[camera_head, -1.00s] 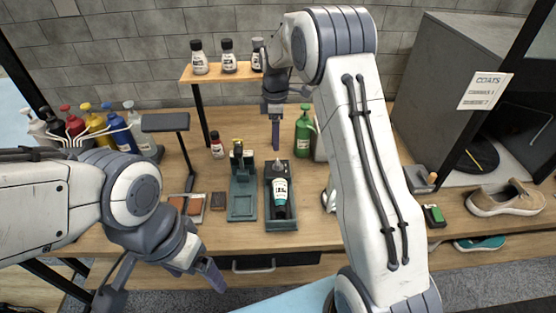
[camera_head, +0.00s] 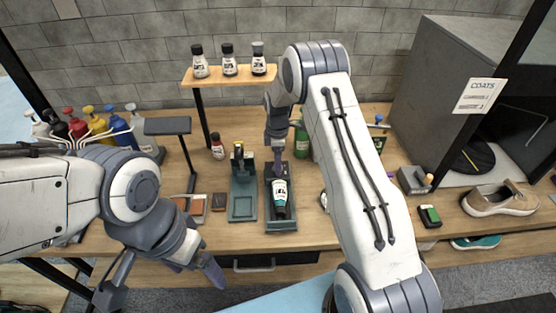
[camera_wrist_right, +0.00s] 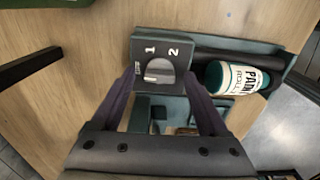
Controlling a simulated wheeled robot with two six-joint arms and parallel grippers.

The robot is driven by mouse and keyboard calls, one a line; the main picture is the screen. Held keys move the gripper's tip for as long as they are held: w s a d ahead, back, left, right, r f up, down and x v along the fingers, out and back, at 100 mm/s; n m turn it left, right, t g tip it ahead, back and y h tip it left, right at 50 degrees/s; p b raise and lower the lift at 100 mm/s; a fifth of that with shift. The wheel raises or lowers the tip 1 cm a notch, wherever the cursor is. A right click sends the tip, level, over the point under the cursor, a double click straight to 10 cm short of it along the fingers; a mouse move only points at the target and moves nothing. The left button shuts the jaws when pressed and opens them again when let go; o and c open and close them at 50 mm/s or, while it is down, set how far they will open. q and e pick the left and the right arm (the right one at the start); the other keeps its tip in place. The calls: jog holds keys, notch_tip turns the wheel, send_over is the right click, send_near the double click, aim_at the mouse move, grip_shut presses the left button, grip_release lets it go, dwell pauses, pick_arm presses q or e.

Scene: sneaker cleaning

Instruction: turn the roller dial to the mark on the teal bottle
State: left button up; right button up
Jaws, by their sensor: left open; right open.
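The teal bottle (camera_head: 280,198) with a white label lies in the dark green roller tray (camera_head: 270,227). It also shows in the right wrist view (camera_wrist_right: 228,78), where the label is only partly readable. The roller dial (camera_wrist_right: 160,76) is a grey round knob on a dark plate marked 1 and 2, with a small unclear marking at the left. Its white pointer line lies on the knob's left side, toward that marking. My right gripper (camera_wrist_right: 160,82) is open, its fingers on either side of the knob; contact is unclear. My left gripper (camera_head: 213,273) is open and empty at the table's front.
A second green stand (camera_head: 243,207) is left of the tray. A green bottle (camera_head: 302,143) stands behind it. A shelf (camera_head: 228,78) holds three bottles at the back. A beige shoe (camera_head: 500,200) is at the far right.

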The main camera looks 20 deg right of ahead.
grip_shut()
jog(key=shift+m, duration=0.3)
jog(key=m+b, duration=0.1)
jog(key=m, duration=0.3)
jog(key=m+b, duration=0.1)
jog(key=m, duration=0.5)
jog(key=shift+m, duration=0.4)
jog(key=m, duration=0.6)
jog(key=shift+b, duration=0.35)
jog(key=m, duration=0.6)
jog(key=shift+m, duration=0.3)
